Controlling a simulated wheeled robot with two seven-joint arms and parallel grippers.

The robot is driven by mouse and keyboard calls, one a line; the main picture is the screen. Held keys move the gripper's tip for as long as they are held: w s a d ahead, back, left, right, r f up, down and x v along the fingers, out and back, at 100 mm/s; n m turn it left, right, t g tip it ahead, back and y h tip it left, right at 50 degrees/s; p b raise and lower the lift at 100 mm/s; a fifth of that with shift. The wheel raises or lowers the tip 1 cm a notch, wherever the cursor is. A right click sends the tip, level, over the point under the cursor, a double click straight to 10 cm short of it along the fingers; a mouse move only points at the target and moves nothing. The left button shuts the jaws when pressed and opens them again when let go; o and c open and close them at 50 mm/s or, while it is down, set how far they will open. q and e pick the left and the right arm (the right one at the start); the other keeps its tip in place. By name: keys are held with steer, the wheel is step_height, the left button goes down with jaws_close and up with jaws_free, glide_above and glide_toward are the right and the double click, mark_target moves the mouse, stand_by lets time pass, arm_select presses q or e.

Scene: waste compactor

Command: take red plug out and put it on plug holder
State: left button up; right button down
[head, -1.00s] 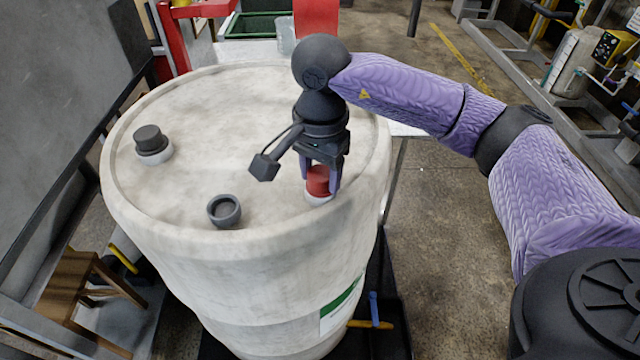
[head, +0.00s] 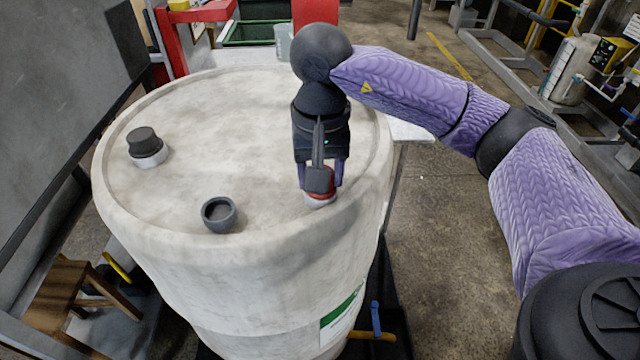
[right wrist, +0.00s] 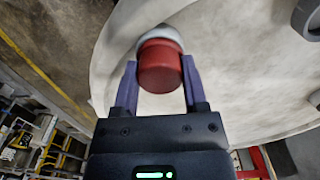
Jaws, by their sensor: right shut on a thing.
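The red plug (head: 321,195) sits on a white collar near the right front rim of the pale drum (head: 240,110). My right gripper (head: 321,180) points down from above and is shut on the red plug. In the right wrist view the red plug (right wrist: 160,66) lies between the two purple fingers, with the white collar behind it. The plug is still at the collar; I cannot tell whether it is loose. A dark open ring-shaped cup (head: 219,213), probably the plug holder, stands on the drum lid left of the plug. My left gripper is not in view.
A dark grey cap (head: 143,141) on a white collar stands on the drum's left side. The lid between cap, cup and plug is clear. A grey wall (head: 60,80) stands at the left. A wooden stool (head: 70,295) is at the lower left.

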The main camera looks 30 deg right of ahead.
steer(key=shift+f+n, duration=0.2)
steer(key=shift+n, duration=0.7)
steer(key=shift+r+n, duration=0.15)
steer(key=shift+n, duration=0.45)
